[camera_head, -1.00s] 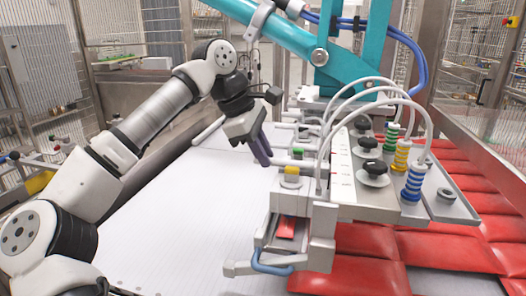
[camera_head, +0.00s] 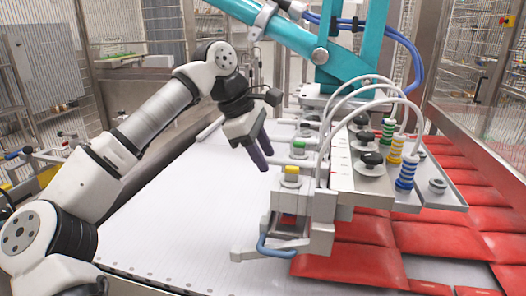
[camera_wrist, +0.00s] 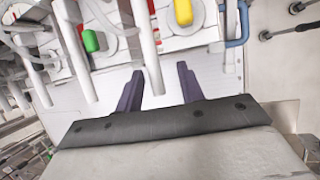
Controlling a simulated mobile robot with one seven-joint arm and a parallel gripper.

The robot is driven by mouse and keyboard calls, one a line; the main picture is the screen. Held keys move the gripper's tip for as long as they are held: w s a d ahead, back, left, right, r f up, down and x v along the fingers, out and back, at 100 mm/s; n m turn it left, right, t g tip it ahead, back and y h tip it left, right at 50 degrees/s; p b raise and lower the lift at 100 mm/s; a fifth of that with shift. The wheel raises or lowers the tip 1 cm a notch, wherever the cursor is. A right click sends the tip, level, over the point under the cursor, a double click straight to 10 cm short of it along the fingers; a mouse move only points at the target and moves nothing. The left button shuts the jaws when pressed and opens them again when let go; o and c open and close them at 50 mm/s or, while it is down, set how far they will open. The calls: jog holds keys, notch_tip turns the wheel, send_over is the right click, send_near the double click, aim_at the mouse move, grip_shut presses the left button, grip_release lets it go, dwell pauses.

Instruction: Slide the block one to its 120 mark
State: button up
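The teal-armed vacuum picker carries a rail of grey sliding blocks with coloured tops. The nearest block has a yellow top (camera_head: 291,170), also in the wrist view (camera_wrist: 183,12). Behind it is a block with a green top (camera_head: 299,146), also in the wrist view (camera_wrist: 91,41). I cannot tell which is block one. A white marked scale strip (camera_head: 338,152) runs beside them; its numbers are unreadable. My gripper (camera_head: 265,163) is open and empty, just left of the yellow and green blocks. Its two purple fingers (camera_wrist: 158,80) stand apart in the wrist view.
A white ribbed conveyor (camera_head: 180,215) lies below my arm. Red bags (camera_head: 350,262) lie right of and below the picker. White hoses (camera_head: 345,92) arch over the rail. A blue handle (camera_head: 275,246) sticks out at the picker's near end. Mesh fencing surrounds the cell.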

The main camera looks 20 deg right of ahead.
jog(key=shift+w, duration=0.1)
jog(key=shift+r, duration=0.3)
jog(key=s+v, duration=0.1)
jog(key=v, duration=1.2)
jog(key=shift+w, duration=0.5)
